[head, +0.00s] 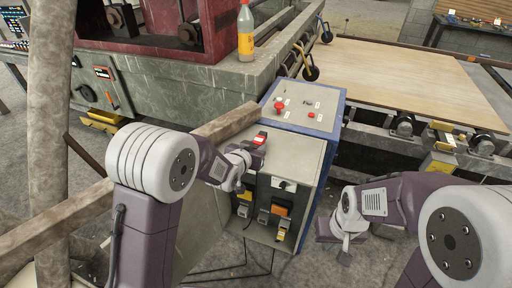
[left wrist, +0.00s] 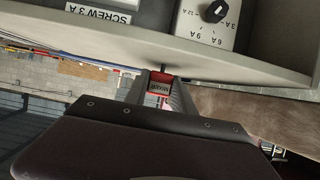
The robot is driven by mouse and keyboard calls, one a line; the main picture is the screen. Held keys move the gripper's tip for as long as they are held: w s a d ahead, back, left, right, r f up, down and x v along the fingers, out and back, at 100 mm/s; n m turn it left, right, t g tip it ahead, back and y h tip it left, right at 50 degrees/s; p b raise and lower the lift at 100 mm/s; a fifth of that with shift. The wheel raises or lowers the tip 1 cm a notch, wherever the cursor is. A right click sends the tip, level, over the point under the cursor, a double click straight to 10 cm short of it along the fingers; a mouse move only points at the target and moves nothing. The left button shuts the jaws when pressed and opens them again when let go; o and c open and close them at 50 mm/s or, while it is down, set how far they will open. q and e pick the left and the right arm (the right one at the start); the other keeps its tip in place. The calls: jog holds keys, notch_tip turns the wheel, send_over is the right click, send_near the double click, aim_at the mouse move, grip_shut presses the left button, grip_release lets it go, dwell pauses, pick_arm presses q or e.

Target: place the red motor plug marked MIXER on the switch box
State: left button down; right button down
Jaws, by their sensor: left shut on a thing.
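I cannot tell whether the plug touches the box. My right gripper (head: 344,250) is right of the box, away from it; its finger gap is unclear.
The box's open front holds a dial (head: 287,185), an orange part (head: 279,210) and several grey plugs. A control panel (head: 304,106) with red buttons slopes behind it. A bottle (head: 246,32) stands on the grey machine ledge. A rough wooden beam (head: 226,121) runs close behind the left gripper.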

pick_arm(q)
jog(key=shift+w+f+b, duration=0.1)
jog(key=shift+f+b, duration=0.25)
jog(key=shift+f, duration=0.15)
jog(key=c, duration=1.1)
grip_release()
jog(key=shift+o, duration=0.2)
jog(key=shift+r+p, duration=0.65)
jog(key=shift+p, duration=0.05)
jog(key=shift+s+r, duration=0.2)
jog(key=shift+s, duration=0.05)
jog(key=v, duration=1.1)
jog(key=shift+s+b, duration=0.2)
jog(key=shift+b, duration=0.15)
jog(key=shift+a, duration=0.1)
